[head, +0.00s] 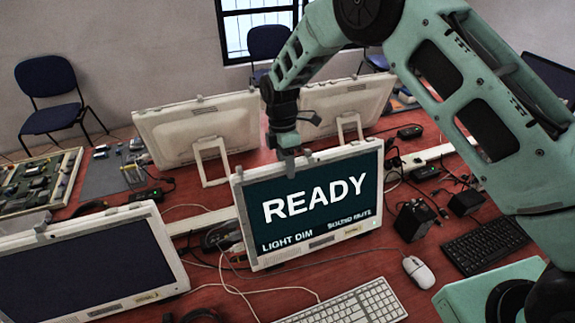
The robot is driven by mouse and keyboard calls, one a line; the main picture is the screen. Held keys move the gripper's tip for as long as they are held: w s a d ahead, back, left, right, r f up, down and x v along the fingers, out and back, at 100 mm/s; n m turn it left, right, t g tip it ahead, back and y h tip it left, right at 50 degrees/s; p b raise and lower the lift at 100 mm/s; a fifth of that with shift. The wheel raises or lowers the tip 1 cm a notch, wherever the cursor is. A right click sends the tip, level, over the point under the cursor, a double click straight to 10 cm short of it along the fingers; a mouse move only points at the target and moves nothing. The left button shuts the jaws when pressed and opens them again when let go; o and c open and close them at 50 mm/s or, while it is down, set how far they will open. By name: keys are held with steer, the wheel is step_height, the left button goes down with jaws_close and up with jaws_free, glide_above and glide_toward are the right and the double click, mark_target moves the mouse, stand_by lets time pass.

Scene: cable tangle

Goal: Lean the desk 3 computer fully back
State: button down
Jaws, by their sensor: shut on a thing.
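The computer with the lit screen reading READY (312,207) stands on the red desk, facing the camera, with a white frame. Its words LIGHT DIM and SOUND MUTE show along the lower screen. The picture does not label which desk is desk 3. My gripper (289,165) reaches down from above to the top edge of this computer, left of its middle. It is shut on that top edge; the fingertips are small and partly hidden. The computer's back and stand are hidden behind the screen.
A dark-screened computer (85,268) stands at left; two more (200,132) (347,105) face away behind. A white keyboard (352,304), mouse (418,271), black keyboard (484,243), black adapters (413,220) and loose cables crowd the red desk (295,279).

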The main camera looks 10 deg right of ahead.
steer(key=c, duration=0.9)
jaws_free()
steer(key=shift+w+f, duration=0.2)
steer(key=shift+w, duration=0.25)
steer(key=b+v, duration=0.1)
steer(key=v, duration=0.4)
steer(key=b+v, duration=0.2)
steer(key=v, duration=0.4)
steer(key=b+v, duration=0.2)
steer(key=v, duration=0.4)
steer(key=shift+s+r, duration=0.2)
steer(key=shift+r, duration=0.05)
steer(key=s+a+f+m+t+y+b, duration=0.1)
steer(key=s+a+m+b, duration=0.15)
steer(key=s, duration=0.75)
steer(key=s+a+m+b, duration=0.15)
steer(key=s+m, duration=0.25)
steer(key=s, duration=0.7)
steer(key=s+d+f+m, duration=0.1)
steer(key=s+d+f, duration=0.1)
steer(key=s, duration=0.3)
steer(key=s+d+f+m+t, duration=0.1)
steer(key=s+d+f+m, duration=0.1)
steer(key=s, duration=0.4)
steer(key=s+d+f+m, duration=0.2)
steer(key=s+f, duration=0.1)
steer(key=s, duration=0.3)
steer(key=shift+s+d+m+t+b, duration=0.2)
steer(key=shift+m+t+b, duration=0.05)
steer(key=shift+t+b, duration=0.05)
